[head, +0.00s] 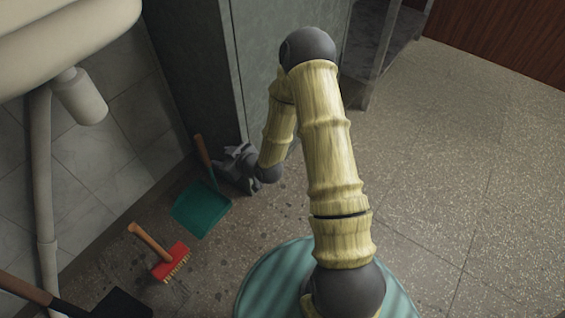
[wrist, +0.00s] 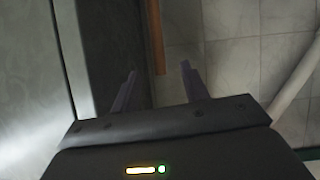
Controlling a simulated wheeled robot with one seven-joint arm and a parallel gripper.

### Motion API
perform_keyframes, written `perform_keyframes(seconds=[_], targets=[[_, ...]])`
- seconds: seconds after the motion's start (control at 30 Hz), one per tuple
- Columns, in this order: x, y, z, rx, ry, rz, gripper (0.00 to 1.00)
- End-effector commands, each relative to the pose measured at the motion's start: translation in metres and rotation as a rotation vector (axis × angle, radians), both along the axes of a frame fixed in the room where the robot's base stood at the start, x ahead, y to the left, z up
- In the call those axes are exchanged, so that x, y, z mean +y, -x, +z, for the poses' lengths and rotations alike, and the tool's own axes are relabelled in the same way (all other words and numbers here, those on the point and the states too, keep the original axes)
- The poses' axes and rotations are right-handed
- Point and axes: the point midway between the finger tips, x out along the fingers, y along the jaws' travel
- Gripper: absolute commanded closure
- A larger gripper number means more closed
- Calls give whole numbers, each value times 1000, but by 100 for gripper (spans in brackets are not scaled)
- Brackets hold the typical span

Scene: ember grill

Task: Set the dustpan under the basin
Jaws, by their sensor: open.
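The dustpan (head: 201,210) is teal with a wooden handle and lies on the speckled floor, its handle leaning up by the grey cabinet corner. My gripper (head: 226,165) is right beside the handle. In the wrist view my gripper (wrist: 158,70) has its two dark fingers apart, with the wooden handle (wrist: 155,35) showing between and beyond the tips. I cannot tell whether the handle reaches between the fingers. The teal pan is not clearly seen there. The basin (head: 65,38) is cream coloured, at the upper left of the head view, with its drain trap below.
A red brush (head: 171,262) with a wooden handle lies left of the dustpan, below it in the picture. A dark pan (head: 122,304) with a wooden handle is at the lower left. A drain pipe (head: 43,190) runs down the tiled wall. The grey cabinet (head: 200,75) stands close behind my gripper. Floor at the right is clear.

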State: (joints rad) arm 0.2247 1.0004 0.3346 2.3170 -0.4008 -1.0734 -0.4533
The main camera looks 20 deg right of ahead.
Motion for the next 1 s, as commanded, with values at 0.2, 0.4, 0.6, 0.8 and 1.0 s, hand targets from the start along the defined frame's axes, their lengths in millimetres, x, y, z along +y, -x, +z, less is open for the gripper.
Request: perform_keyframes(seconds=[0.2,0.4,0.6,0.8,1.0], targets=[[-32,16,31,187,145,-54,55],[-66,47,66,363,232,-170,55],[-94,91,106,530,262,-324,55],[-112,149,145,697,233,-487,55],[-117,194,166,820,184,-587,55]])
